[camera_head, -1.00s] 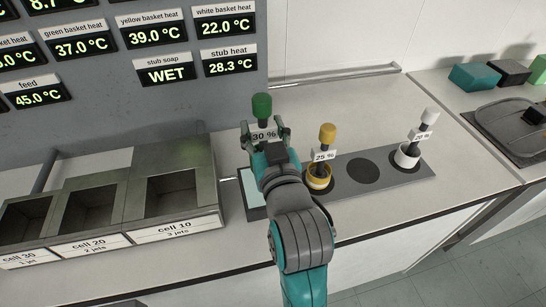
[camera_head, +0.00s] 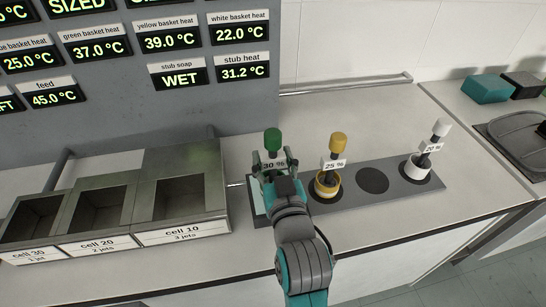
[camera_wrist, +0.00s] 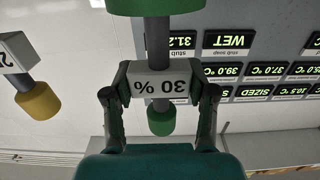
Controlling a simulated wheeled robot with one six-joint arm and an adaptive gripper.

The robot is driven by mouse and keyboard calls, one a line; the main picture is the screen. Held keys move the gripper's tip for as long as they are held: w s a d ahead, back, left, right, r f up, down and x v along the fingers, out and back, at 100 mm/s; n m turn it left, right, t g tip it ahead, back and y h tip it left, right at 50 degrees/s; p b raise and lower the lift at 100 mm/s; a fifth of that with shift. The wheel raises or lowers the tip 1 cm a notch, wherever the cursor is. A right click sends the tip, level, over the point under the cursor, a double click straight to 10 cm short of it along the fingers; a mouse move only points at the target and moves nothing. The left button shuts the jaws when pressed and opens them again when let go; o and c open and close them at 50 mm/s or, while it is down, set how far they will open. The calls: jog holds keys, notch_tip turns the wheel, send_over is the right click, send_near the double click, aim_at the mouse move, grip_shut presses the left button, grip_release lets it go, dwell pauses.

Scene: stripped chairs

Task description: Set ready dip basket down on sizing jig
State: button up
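The green-knobbed basket with the "30 %" tag (camera_head: 273,165) is between the fingers of my gripper (camera_head: 274,160), above the left end of a grey strip (camera_head: 405,193). In the wrist view, my gripper (camera_wrist: 161,105) has its fingers against both sides of the tag block (camera_wrist: 160,80), with the green basket body (camera_wrist: 155,5) at the top edge. My arm hides the basket's lower part in the head view; I cannot tell whether it touches the strip. The strip has round dark seats and a pale panel (camera_head: 258,195) at left. No label marks the sizing jig.
A yellow basket (camera_head: 328,186) tagged 25 % and a white basket (camera_head: 417,168) tagged 20 % stand on the strip. An empty seat (camera_head: 373,181) lies between them. Metal cells, including cell 10 (camera_head: 185,232), stand close left. Displays read stub soap WET, stub heat 31.2 °C.

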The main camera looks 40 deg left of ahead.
jog(key=o, duration=0.3)
jog(key=shift+r, duration=0.1)
jog(key=v, duration=1.2)
